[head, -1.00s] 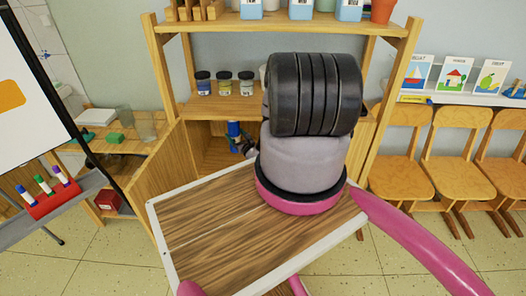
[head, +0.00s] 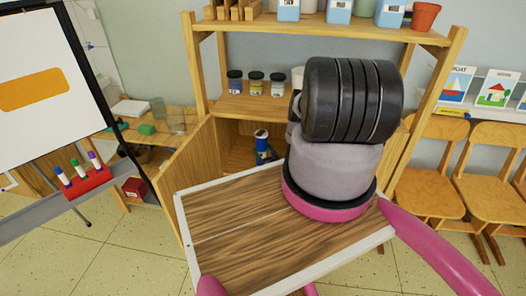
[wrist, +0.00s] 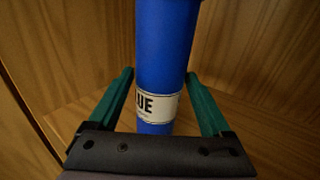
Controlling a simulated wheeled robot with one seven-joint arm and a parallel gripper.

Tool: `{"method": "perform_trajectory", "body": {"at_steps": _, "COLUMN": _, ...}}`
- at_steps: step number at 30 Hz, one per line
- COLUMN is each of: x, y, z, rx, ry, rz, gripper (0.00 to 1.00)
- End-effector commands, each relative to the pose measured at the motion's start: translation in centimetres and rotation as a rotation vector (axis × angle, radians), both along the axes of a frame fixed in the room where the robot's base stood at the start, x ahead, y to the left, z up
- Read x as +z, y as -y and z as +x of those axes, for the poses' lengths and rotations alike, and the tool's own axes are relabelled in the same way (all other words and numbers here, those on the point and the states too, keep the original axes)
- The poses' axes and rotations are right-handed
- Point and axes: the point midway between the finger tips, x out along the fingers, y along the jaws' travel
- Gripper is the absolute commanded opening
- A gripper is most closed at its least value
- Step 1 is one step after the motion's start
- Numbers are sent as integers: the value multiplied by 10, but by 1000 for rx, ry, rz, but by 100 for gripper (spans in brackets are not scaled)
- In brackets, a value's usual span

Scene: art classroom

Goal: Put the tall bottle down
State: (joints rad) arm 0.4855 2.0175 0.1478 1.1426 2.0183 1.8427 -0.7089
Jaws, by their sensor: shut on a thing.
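The tall bottle (wrist: 165,50) is blue with a white label reading "UE" at its visible edge. In the wrist view it stands upright between the two green fingers of my gripper (wrist: 159,74), which is shut on it. Its top is out of that view and its lower end is partly hidden by the gripper's dark body. In the head view the bottle (head: 262,141) shows small inside the lower compartment of the wooden shelf unit (head: 203,75), beside my arm. I cannot tell whether its base touches the compartment floor.
An open wooden door (head: 190,158) stands left of the compartment. Several small jars (head: 256,84) stand on the shelf above. Wooden walls (wrist: 250,45) close in around the bottle. A side table (head: 150,140) is at the left, chairs (head: 428,190) at the right.

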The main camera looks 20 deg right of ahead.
Motion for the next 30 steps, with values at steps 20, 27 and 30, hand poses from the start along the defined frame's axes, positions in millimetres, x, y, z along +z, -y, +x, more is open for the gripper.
{"method": "perform_trajectory", "body": {"at_steps": 20, "x": -1, "y": 1, "z": -33, "rx": -2, "ry": -4, "rz": 3, "gripper": 100}}
{"method": "perform_trajectory", "body": {"at_steps": 27, "x": 0, "y": 0, "z": -85, "rx": -2, "ry": -4, "rz": 3, "gripper": 100}}
{"method": "perform_trajectory", "body": {"at_steps": 30, "x": 0, "y": 0, "z": -101, "rx": -3, "ry": -2, "rz": 3, "gripper": 100}}
